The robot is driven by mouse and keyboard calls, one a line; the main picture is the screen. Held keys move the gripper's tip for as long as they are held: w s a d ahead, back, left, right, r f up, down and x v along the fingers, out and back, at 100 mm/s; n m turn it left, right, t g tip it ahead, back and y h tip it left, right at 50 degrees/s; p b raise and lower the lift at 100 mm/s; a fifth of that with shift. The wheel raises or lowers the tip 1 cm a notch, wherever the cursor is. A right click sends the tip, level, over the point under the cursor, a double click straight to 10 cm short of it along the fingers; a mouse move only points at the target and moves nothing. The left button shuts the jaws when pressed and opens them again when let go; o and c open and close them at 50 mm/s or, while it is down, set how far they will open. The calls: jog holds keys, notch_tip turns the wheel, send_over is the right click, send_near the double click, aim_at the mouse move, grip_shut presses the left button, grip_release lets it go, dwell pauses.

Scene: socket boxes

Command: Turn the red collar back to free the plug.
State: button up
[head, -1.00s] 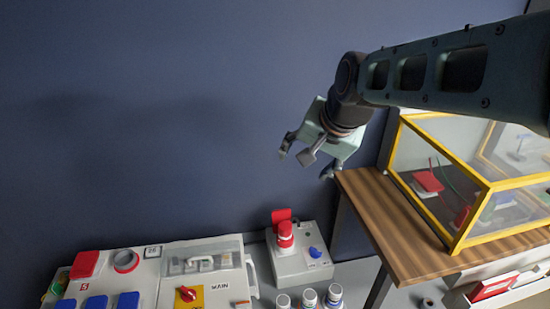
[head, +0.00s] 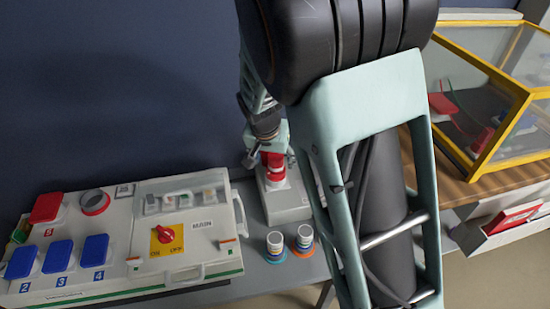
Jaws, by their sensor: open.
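A white band shows around the red part. My gripper (head: 269,160) is open, pointing down just above and around the top of the red part. Its left finger shows beside the red part; the other finger is mostly hidden. I cannot tell whether the fingers touch the collar.
A large panel (head: 131,248) at left carries blue covers, a red cover (head: 46,208) and a red MAIN switch (head: 172,231). Two small cups (head: 304,238) (head: 275,244) stand in front of the socket box. A yellow-framed clear case (head: 497,135) sits on a wooden table at right.

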aim_at(275, 168)
jog(key=b+x, duration=0.1)
jog(key=x, duration=0.5)
jog(key=shift+w+f, duration=0.1)
jog(key=shift+f, duration=0.1)
jog(key=c, duration=1.2)
jog(key=shift+o, duration=0.2)
